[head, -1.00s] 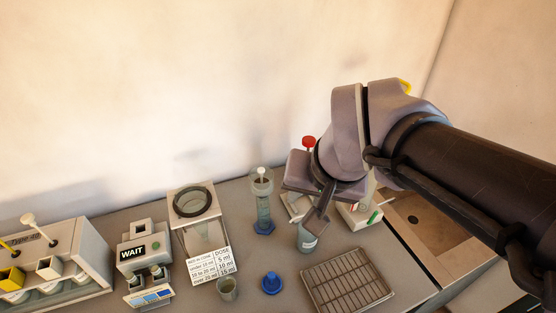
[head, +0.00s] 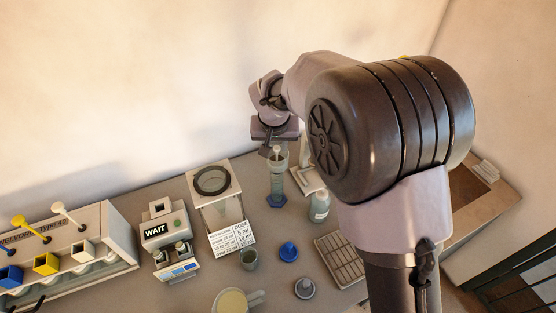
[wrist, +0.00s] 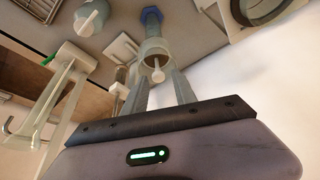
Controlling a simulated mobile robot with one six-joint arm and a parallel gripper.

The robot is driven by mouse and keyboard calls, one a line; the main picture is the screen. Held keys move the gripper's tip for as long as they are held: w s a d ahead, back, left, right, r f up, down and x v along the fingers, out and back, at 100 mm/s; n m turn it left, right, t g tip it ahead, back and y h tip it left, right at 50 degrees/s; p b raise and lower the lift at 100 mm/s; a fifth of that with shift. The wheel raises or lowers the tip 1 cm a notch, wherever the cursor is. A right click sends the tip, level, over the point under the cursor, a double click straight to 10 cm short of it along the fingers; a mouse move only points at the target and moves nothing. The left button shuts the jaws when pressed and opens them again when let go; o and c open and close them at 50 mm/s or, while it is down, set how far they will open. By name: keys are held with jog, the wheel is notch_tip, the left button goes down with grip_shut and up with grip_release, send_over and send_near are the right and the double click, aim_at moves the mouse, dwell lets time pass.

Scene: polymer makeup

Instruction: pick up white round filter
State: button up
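A small white piece with a round knob (head: 276,151) stands in the mouth of a clear cylinder (head: 277,180) with a blue foot; it may be the white round filter, but I cannot tell for sure. In the wrist view the white knob (wrist: 158,75) shows inside the cylinder's pale rim, between my fingers. My gripper (head: 275,147) is over the cylinder's top. In the wrist view my gripper (wrist: 160,80) has its two fingers apart, one on each side of the knob. No contact is visible.
A grey bottle (head: 320,207) stands close right of the cylinder. A ring-topped device (head: 213,181), dose card (head: 232,238), WAIT device (head: 165,232) and small cup (head: 250,259) are left. Blue (head: 288,251) and grey (head: 304,288) stoppers and a slotted rack (head: 340,258) are nearer.

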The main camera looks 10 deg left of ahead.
aim_at(277, 151)
jog(key=x, duration=0.3)
jog(key=b+x, duration=0.1)
jog(key=shift+s+d+f, duration=0.2)
jog(key=shift+d+f, duration=0.05)
jog(key=shift+f, duration=0.15)
jog(key=shift+w+f, duration=0.2)
jog(key=shift+f, duration=0.1)
jog(key=shift+r, duration=0.1)
grip_shut()
dwell(0.6)
